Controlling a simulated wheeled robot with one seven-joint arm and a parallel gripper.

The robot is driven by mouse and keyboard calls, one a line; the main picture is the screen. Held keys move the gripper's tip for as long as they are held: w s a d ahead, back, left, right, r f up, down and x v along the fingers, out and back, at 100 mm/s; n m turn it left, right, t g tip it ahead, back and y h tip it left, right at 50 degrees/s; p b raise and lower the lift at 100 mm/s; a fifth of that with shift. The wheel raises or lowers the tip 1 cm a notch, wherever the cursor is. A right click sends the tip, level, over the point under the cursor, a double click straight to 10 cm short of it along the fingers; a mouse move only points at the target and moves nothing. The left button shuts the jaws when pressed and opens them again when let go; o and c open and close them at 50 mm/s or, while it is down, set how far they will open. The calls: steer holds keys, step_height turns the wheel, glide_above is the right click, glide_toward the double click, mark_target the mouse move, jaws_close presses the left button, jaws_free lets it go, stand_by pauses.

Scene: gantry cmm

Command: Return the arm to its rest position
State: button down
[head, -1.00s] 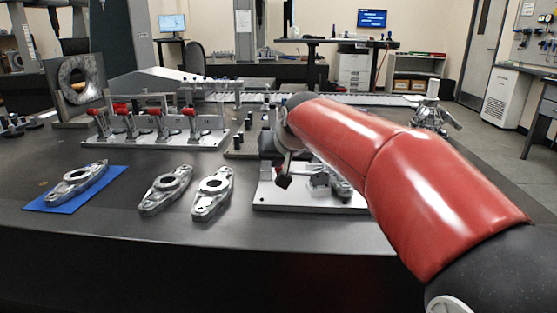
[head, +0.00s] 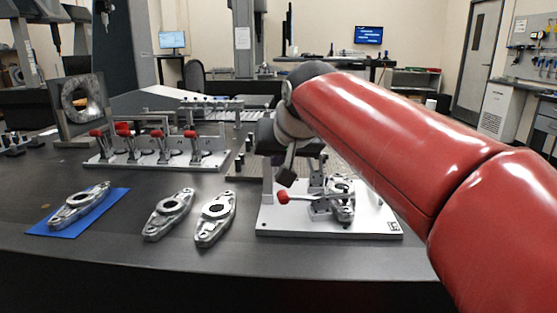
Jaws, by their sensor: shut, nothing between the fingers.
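My red arm reaches in from the right in the head view, its wrist over the middle of the table. My gripper (head: 287,174) hangs below the wrist, partly hidden by it; its dark tip shows, shut and empty, above the left part of a white fixture plate (head: 375,220). The plate carries a grey metal part (head: 342,200) and a red-tipped clamp handle (head: 283,197). From this view I cannot tell the gap between the tip and the fixture.
Two loose metal parts (head: 168,215) (head: 215,218) lie left of the fixture. Another part (head: 80,205) lies on a blue mat (head: 108,210). A row of red-handled clamps (head: 160,150) and an upright ring plate (head: 80,100) stand behind. The front table strip is clear.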

steer(key=s+d+f+m+g+h, duration=0.1)
steer(key=s+d+f, duration=0.7)
steer(key=s+f, duration=0.3)
steer(key=s+d+f+m+g+h, duration=0.1)
steer(key=s+d+f+g+h, duration=0.1)
steer(key=s+d+f, duration=0.7)
steer(key=s+f, duration=0.2)
steer(key=s, duration=0.2)
steer(key=shift+s+d+f, duration=0.15)
steer(key=shift+s+f, duration=0.1)
steer(key=shift+s, duration=0.05)
steer(key=shift+r, duration=0.1)
